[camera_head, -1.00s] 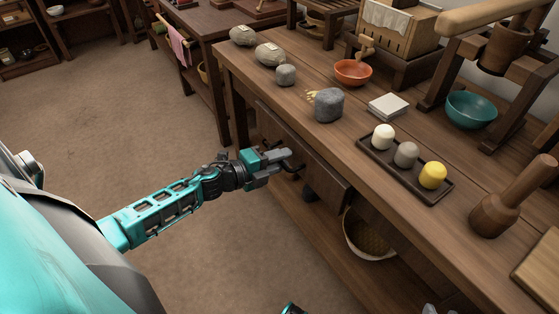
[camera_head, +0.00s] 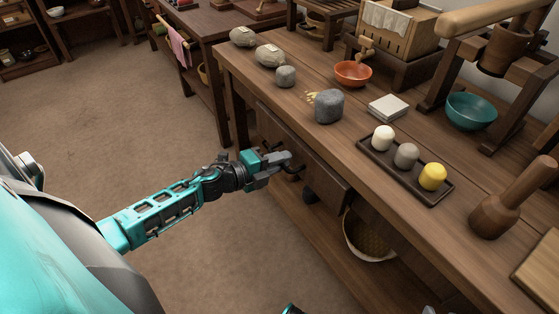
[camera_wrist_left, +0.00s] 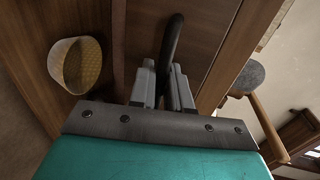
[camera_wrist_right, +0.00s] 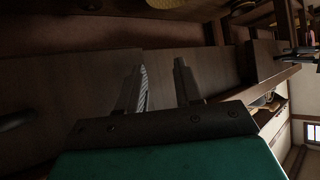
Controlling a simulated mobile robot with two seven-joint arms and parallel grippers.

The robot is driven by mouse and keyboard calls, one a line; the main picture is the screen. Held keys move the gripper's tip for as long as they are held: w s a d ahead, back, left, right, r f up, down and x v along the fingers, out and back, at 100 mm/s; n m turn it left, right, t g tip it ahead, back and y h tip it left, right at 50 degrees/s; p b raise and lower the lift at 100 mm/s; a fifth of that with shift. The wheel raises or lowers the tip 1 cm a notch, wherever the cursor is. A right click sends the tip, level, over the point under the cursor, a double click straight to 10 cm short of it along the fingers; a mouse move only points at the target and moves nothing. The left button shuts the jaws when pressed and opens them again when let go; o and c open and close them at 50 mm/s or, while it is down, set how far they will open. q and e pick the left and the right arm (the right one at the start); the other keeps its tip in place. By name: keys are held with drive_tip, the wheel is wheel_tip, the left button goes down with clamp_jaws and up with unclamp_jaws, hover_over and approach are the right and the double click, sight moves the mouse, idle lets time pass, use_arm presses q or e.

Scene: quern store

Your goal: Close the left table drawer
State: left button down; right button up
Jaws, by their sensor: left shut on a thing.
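The left table drawer shows its wooden front (camera_head: 325,181) below the tabletop's edge in the head view; I cannot tell exactly how far it stands out. My left gripper (camera_head: 288,166) is at this front, with its fingers on the dark curved handle. In the left wrist view the handle (camera_wrist_left: 172,45) runs between the two fingers of the left gripper (camera_wrist_left: 163,80), which are shut on it. My right gripper (camera_wrist_right: 160,78) is open and empty in its wrist view, facing dark wooden panels. Its fingers are outside the head view.
The wooden table (camera_head: 305,140) holds a grey stone (camera_head: 329,106), an orange bowl (camera_head: 353,73), a tray (camera_head: 399,180) with three coloured pieces and a wooden pestle (camera_head: 510,200). A woven basket (camera_head: 366,238) stands on the lower shelf. Floor to the left is clear.

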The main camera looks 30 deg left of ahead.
use_arm(q)
drive_tip(key=w, duration=0.1)
drive_tip(key=w+d, duration=0.1)
drive_tip(key=w, duration=0.1)
drive_tip(key=shift+w+d+r, duration=0.1)
drive_tip(key=shift+w+d, duration=0.15)
drive_tip(key=shift+w, duration=0.05)
use_arm(e)
drive_tip(key=shift+r, duration=0.2)
use_arm(q)
drive_tip(key=c, duration=1.3)
unclamp_jaws()
drive_tip(key=shift+w+d, duration=0.1)
drive_tip(key=shift+w, duration=0.1)
drive_tip(key=shift+s, duration=0.1)
use_arm(e)
drive_tip(key=shift+f, duration=0.1)
use_arm(q)
drive_tip(key=p, duration=0.3)
approach(294, 155)
drive_tip(key=shift+v, duration=1.4)
use_arm(e)
drive_tip(key=shift+s+d+r, duration=0.2)
drive_tip(key=shift+d+r, duration=0.25)
drive_tip(key=shift+r, duration=0.1)
use_arm(q)
drive_tip(key=shift+a, duration=0.2)
